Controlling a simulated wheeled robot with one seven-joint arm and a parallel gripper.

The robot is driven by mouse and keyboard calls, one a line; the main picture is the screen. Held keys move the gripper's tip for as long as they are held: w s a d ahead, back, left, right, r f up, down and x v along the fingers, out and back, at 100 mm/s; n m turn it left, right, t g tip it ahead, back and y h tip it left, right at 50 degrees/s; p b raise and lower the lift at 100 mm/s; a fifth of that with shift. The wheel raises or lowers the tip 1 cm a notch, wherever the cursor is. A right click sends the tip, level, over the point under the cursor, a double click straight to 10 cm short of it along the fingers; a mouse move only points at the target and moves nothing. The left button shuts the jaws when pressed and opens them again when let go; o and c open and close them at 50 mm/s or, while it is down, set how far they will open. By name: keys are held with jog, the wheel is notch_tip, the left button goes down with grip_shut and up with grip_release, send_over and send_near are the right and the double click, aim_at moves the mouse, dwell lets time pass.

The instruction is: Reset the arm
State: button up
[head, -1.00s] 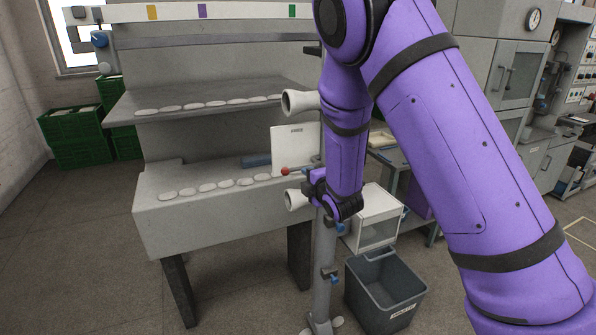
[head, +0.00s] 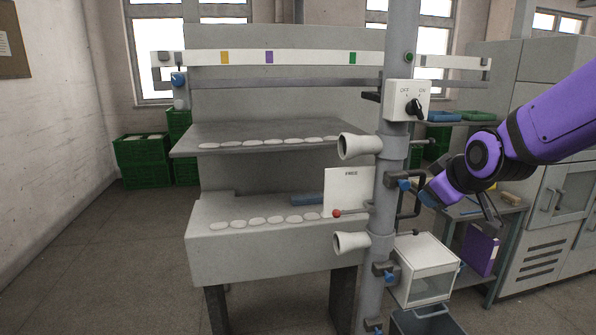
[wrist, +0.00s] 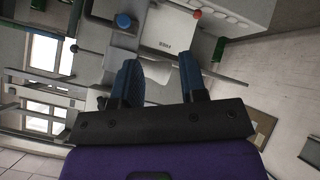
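My purple arm (head: 550,125) comes in from the right edge of the head view, raised and folded. My gripper (head: 428,192) is at its end, just right of the grey post, clear of the winder shelves. In the wrist view the two blue-padded fingers of my gripper (wrist: 160,75) stand apart with nothing between them, so it is open and empty. The grey cone winder (head: 240,250) stands left of the post, with rows of pale discs on two levels.
The grey post (head: 375,260) carries a switch box (head: 407,100), white cones (head: 358,146) and blue-knobbed clamps close to my gripper. A white box (head: 425,270) and a grey bin (head: 428,322) stand below. Green crates (head: 142,160) are at the left. The left floor is clear.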

jog(key=s+d+r+m+g, duration=0.1)
jog(key=s+r+m+g, duration=0.1)
jog(key=s, duration=1)
jog(key=s+d+r+m+g, duration=0.1)
jog(key=s+m, duration=0.4)
jog(key=s, duration=0.7)
notch_tip(320, 180, up, 2)
jog(key=shift+s+d+g+h, duration=0.35)
jog(key=shift+s+g+h, duration=0.05)
jog(key=shift+g, duration=0.3)
